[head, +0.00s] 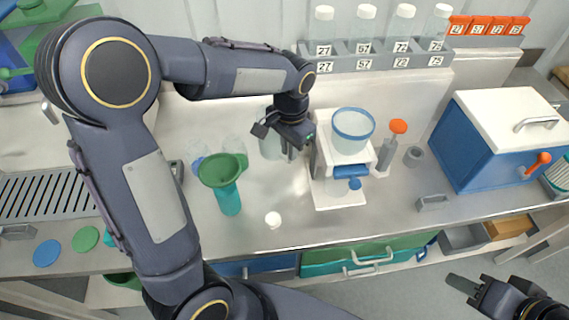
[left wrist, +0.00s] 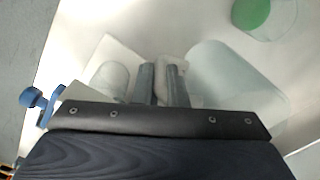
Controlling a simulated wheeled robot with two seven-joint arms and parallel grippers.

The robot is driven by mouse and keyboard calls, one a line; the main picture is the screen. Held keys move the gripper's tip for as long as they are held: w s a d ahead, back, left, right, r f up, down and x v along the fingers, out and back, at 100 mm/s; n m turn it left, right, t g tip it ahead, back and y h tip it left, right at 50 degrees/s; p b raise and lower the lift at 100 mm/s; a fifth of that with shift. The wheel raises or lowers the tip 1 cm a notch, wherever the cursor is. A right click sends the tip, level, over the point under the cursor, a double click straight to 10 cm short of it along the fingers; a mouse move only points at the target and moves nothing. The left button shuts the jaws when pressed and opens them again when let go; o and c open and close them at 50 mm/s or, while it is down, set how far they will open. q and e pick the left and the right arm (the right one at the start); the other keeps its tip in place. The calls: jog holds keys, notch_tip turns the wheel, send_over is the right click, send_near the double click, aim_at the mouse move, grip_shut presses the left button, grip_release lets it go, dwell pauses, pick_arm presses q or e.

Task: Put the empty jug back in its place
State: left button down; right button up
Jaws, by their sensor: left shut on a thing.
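The clear jug (head: 270,148) looks empty and is upright at the back middle of the bench, left of the white stand. My left gripper (head: 291,152) is shut on its handle. In the left wrist view the pale handle (left wrist: 172,64) is between the two dark fingers, and the clear jug body (left wrist: 235,85) is to their right. I cannot tell whether the jug's base touches the bench. My right gripper (head: 466,291) is empty, low at the right and off the bench front; its fingers look apart.
The white stand (head: 340,195) with a blue-rimmed vessel (head: 352,131) is close right of the gripper. A green funnel (head: 222,170) on a teal bottle is left, near faint clear vessels. A white cap (head: 273,219) lies in front. A blue box (head: 480,150) is right; racked bottles (head: 365,30) are behind.

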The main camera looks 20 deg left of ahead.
pick_arm(q)
notch_tip(320, 180, down, 7)
jog(key=shift+f, duration=0.2)
dwell(0.3)
jog(key=shift+f, duration=0.2)
jog(key=c, duration=1.5)
grip_release()
jog(key=shift+o, duration=0.2)
jog(key=shift+r, duration=0.1)
